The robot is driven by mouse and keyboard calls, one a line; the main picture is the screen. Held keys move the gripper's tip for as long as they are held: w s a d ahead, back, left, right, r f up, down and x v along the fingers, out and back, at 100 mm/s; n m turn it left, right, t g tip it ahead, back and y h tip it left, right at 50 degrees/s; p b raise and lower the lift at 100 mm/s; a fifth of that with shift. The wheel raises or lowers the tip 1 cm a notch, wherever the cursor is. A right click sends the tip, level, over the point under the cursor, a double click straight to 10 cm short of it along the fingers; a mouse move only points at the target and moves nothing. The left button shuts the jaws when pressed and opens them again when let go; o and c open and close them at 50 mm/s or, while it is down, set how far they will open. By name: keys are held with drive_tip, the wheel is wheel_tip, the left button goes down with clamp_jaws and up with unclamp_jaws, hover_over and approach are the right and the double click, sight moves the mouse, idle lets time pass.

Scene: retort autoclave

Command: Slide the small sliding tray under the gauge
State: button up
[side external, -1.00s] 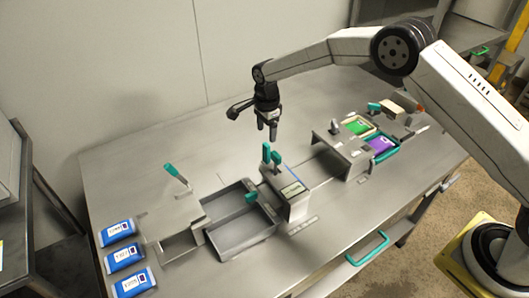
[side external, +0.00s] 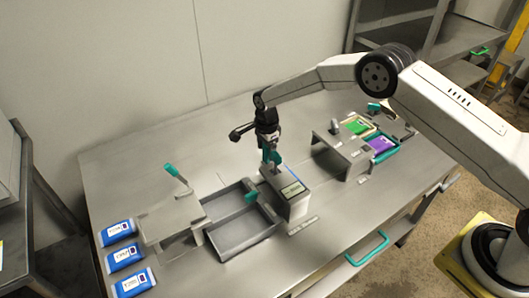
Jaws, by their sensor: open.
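A grey open-topped metal tray (side external: 240,243) lies on the bench, left of the gauge, and looks empty. A teal tab (side external: 251,197) stands at its right side, near the gauge. I cannot tell for sure whether this is the small sliding tray. The gauge seems to be the grey box with a pale label or display (side external: 293,190); the tray is beside it. My gripper (side external: 269,158) is open and points down at the teal upright handles (side external: 273,157) behind the box. It partly hides them, and I cannot tell whether the fingers touch them.
Several blue-and-white packs (side external: 124,256) lie at the bench's left edge, near a grey stand with a teal lever (side external: 175,172). Green (side external: 356,127) and purple (side external: 380,144) packs sit at the right by a low metal bridge (side external: 340,150). The back left of the bench is clear.

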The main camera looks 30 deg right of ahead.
drive_tip(key=shift+f, duration=0.2)
clamp_jaws()
idle(1.4)
